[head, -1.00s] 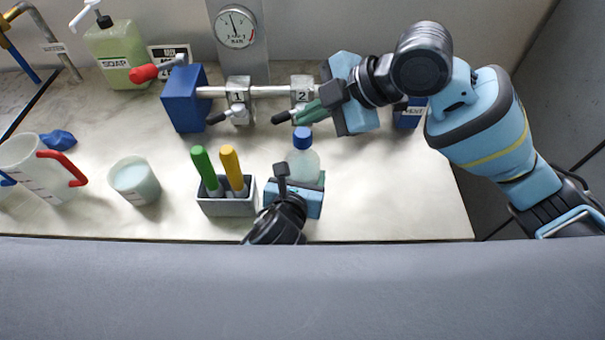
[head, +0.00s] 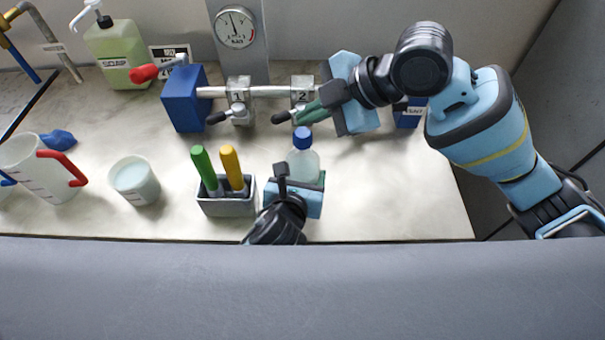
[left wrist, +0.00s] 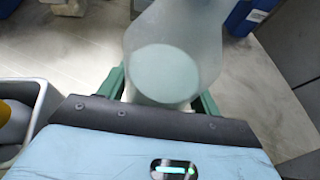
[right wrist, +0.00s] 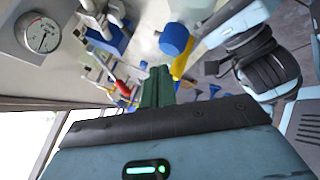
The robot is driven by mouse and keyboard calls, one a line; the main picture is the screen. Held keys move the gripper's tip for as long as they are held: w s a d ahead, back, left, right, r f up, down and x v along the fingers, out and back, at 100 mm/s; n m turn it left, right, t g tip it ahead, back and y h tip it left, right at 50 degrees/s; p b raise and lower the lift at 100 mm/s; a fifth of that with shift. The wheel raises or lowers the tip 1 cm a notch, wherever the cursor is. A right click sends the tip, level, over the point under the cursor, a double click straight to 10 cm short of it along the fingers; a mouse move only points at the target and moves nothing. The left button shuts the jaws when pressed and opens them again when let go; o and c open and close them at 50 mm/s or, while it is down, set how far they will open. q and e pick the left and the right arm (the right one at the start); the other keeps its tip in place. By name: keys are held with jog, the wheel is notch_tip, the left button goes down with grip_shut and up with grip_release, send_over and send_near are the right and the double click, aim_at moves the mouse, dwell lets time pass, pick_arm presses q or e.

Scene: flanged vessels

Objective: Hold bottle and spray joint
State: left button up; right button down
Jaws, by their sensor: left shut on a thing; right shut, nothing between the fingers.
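A clear bottle (head: 306,163) with a blue cap (head: 303,138) stands roughly upright at the front of the bench. My left gripper (head: 296,188) is shut around it; in the left wrist view the green fingers flank the translucent bottle (left wrist: 168,70). A horizontal pipe (head: 268,91) carries two joints with clamps, joint 1 (head: 238,97) and joint 2 (head: 302,90), each with a black-tipped lever. My right gripper (head: 311,112) is shut and empty, its green fingertips right by joint 2's lever; contact cannot be told. The right wrist view shows those fingers together (right wrist: 158,87).
A grey holder (head: 228,208) with green- and yellow-handled tools stands just left of the left gripper. A beaker (head: 135,181), a red-handled jug (head: 40,165) and a soap bottle (head: 121,55) are further left. A gauge (head: 235,27) is behind the pipe. The right front bench is clear.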

pick_arm(q)
jog(key=shift+a+f, duration=0.1)
jog(key=shift+f, duration=0.15)
